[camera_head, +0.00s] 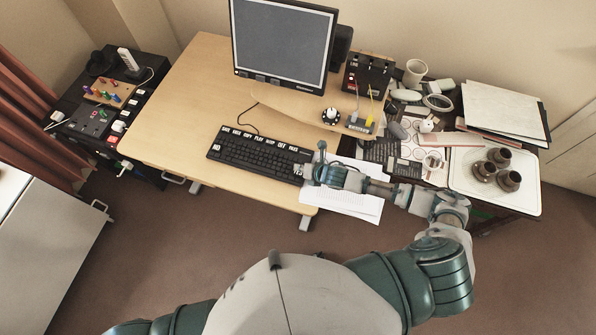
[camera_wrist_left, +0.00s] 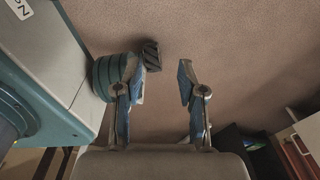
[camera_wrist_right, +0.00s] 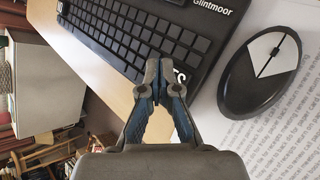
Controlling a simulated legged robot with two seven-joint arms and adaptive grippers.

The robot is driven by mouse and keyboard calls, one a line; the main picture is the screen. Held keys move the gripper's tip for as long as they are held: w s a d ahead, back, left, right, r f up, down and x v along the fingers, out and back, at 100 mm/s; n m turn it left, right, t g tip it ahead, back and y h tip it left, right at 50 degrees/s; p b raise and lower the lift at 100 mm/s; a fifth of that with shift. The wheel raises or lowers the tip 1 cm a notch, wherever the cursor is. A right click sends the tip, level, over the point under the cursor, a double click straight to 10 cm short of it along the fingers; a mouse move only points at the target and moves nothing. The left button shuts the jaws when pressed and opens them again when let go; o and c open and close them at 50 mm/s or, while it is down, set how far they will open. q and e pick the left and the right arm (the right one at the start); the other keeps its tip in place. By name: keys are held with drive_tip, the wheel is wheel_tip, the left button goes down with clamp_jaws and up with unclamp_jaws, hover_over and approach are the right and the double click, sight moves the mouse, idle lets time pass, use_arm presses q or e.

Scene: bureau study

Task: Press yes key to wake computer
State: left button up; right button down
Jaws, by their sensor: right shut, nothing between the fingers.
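The black keyboard (camera_head: 255,154) lies on the light wooden desk. The yes key (camera_head: 298,171) is at its right end, at the near corner. My right gripper (camera_head: 314,166) is shut and empty, with its fingertips beside that key. In the right wrist view the closed fingertips (camera_wrist_right: 160,70) partly cover the yes key (camera_wrist_right: 180,76); only the end of its lettering shows. I cannot tell whether they touch it. The computer screen (camera_head: 283,45) is plain dark grey. My left gripper (camera_wrist_left: 164,82) is open and empty in the left wrist view, with carpet behind it.
A black-and-white mouse (camera_wrist_right: 262,72) lies on printed paper (camera_wrist_right: 291,120) right of the keyboard. A side table holds a white tray (camera_head: 525,199) with several brown cups. A power strip and panels stand on a dark cabinet (camera_head: 148,112) at left. The desk's left part is clear.

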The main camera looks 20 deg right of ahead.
drive_tip(key=shift+d, duration=0.25)
drive_tip(key=shift+a, duration=0.5)
drive_tip(key=shift+d+f, duration=0.4)
drive_tip(key=shift+d, duration=0.05)
use_arm(q)
drive_tip(key=shift+d+r, duration=0.1)
drive_tip(key=shift+d, duration=0.3)
use_arm(e)
drive_tip(key=shift+d, duration=0.1)
